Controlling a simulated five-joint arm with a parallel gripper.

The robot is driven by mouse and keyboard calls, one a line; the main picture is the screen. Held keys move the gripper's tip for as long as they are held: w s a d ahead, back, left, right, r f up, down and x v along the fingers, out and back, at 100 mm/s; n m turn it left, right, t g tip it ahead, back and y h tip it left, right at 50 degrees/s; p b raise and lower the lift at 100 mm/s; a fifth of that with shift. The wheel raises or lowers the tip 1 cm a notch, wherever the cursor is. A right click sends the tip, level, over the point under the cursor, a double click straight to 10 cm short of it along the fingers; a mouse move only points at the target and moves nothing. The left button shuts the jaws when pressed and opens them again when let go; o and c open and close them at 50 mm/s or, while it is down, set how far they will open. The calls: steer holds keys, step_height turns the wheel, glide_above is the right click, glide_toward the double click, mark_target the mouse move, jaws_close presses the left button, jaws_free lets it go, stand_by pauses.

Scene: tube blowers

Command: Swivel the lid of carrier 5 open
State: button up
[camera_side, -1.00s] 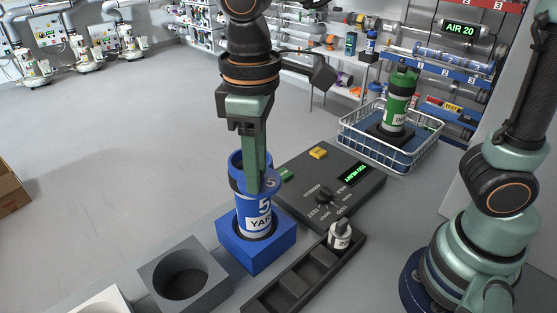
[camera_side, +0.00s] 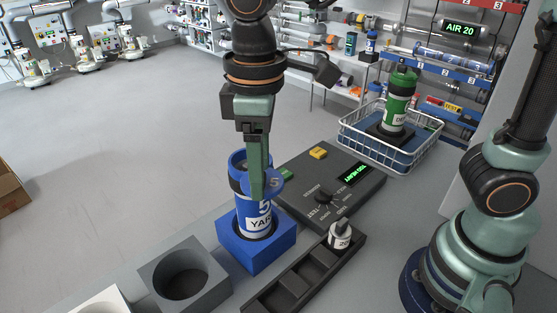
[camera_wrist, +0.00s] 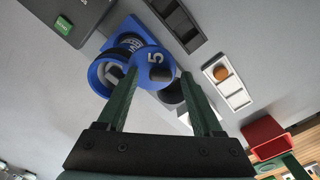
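Carrier 5 (camera_side: 255,222), a blue tube labelled "5 YAR", stands upright in a blue square holder (camera_side: 257,258). Its round blue lid (camera_wrist: 153,62), marked 5, is swung to the side. In the wrist view the open mouth (camera_wrist: 112,72) shows beside the lid, with the lid still overlapping its edge. My gripper (camera_side: 256,193) is down at the lid, in front of the tube's top. In the wrist view my gripper (camera_wrist: 160,78) has its fingers apart, one on each side of the lid. The left finger overlaps the lid's edge; I cannot tell whether it touches.
A grey empty holder (camera_side: 186,283) stands to the left. A dark control box (camera_side: 345,205) with a dial and green display sits behind right. A black tray (camera_side: 310,270) holds a small white weight (camera_side: 341,237). A wire basket (camera_side: 413,154) holds a green carrier (camera_side: 399,103).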

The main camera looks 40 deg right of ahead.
step_height(320, 180, up, 12)
stand_by(0.7)
steer(key=d+f+m+t, duration=0.2)
steer(key=d+f+m, duration=0.2)
steer(key=d, duration=0.6)
steer(key=d+f+m+t, duration=0.3)
steer(key=d+f, duration=0.4)
steer(key=d, duration=0.3)
steer(key=shift+w+d+f+m+t, duration=0.2)
steer(key=shift+d+m+t, duration=0.15)
steer(key=shift+m, duration=0.35)
